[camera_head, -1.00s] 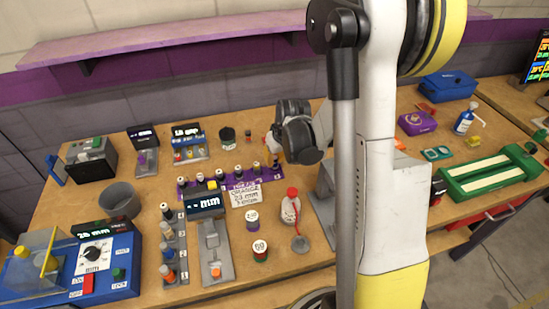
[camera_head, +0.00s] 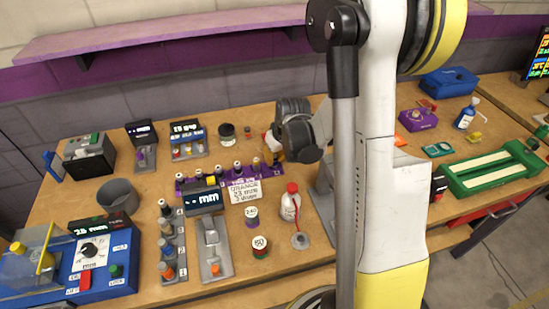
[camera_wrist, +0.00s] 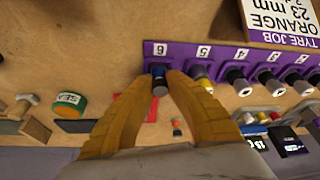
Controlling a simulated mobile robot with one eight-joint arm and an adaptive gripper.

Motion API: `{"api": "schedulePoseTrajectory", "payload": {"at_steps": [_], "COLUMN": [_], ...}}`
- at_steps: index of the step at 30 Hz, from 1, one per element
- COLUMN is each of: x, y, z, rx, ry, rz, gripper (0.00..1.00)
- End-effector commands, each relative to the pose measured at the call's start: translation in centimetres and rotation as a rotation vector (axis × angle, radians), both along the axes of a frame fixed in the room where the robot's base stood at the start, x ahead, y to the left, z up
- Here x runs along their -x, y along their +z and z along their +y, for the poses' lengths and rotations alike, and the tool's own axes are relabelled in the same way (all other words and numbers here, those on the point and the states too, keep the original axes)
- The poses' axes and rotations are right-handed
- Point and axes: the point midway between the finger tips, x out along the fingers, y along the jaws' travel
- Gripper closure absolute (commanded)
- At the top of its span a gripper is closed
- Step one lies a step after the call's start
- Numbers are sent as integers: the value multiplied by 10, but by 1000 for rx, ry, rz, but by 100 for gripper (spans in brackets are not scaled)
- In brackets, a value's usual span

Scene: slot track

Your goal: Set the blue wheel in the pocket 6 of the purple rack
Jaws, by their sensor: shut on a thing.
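The purple rack (camera_wrist: 215,60) runs across the upper part of the wrist view, its pockets numbered from 6 at the left.
Other wheels (camera_wrist: 236,80) fill neighbouring pockets of the rack. A tyre job card (camera_wrist: 280,20) stands beside the rack. A red-capped bottle (camera_head: 290,205) and a dark-lidded jar (camera_head: 227,133) stand near the gripper. Bare bench shows left of pocket 6 in the wrist view.

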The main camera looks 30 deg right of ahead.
Motion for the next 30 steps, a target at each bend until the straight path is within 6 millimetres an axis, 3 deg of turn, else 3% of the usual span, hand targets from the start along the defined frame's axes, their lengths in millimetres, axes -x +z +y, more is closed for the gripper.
{"api": "schedulePoseTrajectory", "payload": {"at_steps": [1, 2, 3, 4, 17, 30], "x": [0, 0, 0, 0, 3, 33], "y": [-1, -1, -1, 0, 9, 88], "z": [0, 0, 0, 0, 0, 1], "rx": [0, 0, 0, 0, 0, 0], "ry": [0, 0, 0, 0, 0, -1], "rz": [0, 0, 0, 0, 0, 0], "gripper": [100, 82, 69, 64, 64, 64]}}
